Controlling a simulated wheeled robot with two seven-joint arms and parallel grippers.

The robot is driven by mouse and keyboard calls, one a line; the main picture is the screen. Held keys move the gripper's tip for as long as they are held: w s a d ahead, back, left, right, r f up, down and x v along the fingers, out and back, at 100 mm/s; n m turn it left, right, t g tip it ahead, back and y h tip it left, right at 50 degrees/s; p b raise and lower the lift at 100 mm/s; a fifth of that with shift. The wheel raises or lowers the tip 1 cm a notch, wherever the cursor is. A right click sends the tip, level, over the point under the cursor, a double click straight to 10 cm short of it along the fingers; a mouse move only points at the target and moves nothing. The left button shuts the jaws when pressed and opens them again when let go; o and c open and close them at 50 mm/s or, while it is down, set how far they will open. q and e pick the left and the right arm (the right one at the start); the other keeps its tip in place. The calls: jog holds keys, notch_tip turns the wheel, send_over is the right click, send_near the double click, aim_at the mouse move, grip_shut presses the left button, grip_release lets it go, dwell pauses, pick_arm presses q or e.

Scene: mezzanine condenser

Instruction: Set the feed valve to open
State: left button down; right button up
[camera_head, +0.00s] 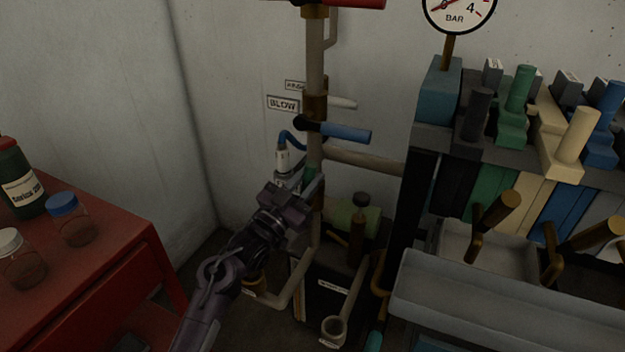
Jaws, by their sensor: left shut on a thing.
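A vertical pipe (314,62) carries several lever valves. I cannot read which one is the feed valve. The jaws and wrist hide most of that handle. My right gripper is not in view.
A "BLOW" label (283,103) is on the wall. A red cabinet (95,262) with jars and a bottle stands left. A pressure gauge (458,8) and a bank of coloured levers (515,110) are at right, above a grey trough (470,290). Pipes and a dark box crowd the floor.

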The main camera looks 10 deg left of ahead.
pick_arm(q)
jog(key=shift+a, duration=0.15)
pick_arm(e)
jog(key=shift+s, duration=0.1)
pick_arm(q)
jog(key=c, duration=1.2)
grip_release()
jog(key=v, duration=0.7)
jog(key=shift+s+a+f+b, duration=0.15)
jog(key=shift+s+f+b, duration=0.05)
jog(key=shift+s+b, duration=0.1)
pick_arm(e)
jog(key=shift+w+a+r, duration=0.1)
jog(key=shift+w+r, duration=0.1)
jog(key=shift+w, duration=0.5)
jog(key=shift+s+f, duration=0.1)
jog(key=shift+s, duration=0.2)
